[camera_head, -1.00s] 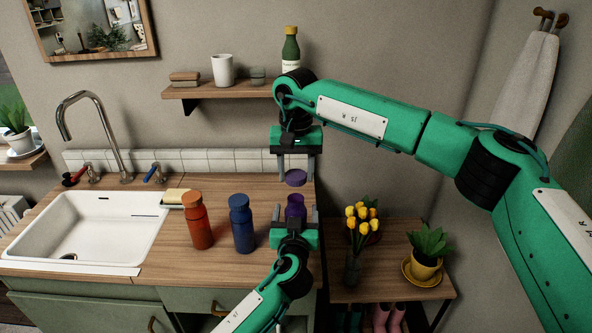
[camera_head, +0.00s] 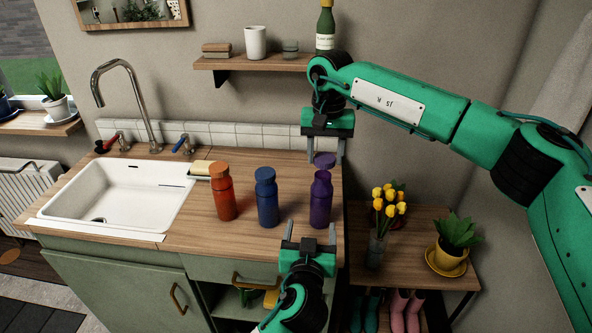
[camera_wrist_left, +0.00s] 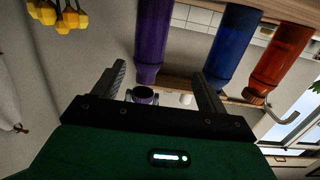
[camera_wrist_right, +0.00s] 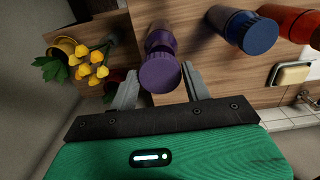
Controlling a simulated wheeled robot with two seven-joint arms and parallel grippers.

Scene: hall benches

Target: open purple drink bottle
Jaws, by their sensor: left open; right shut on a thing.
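The purple bottle (camera_head: 321,204) stands upright on the counter, right of the blue and orange bottles. Its purple cap (camera_head: 324,160) is held just above the open neck. My right gripper (camera_head: 326,158) is shut on the cap; the right wrist view also shows the cap (camera_wrist_right: 160,73) between its fingers, with the bottle (camera_wrist_right: 160,38) behind. My left gripper (camera_head: 310,228) is open and empty, in front of the purple bottle and apart from it. In the left wrist view the bottle (camera_wrist_left: 152,40) appears upside down, with the cap beyond its neck.
The blue bottle (camera_head: 267,199) and orange bottle (camera_head: 223,194) stand close by on the counter (camera_head: 190,237). A white sink (camera_head: 125,200) is to the left. Tulips (camera_head: 388,203) and a potted plant (camera_head: 455,236) stand on a lower table at right. A shelf (camera_head: 265,63) hangs behind.

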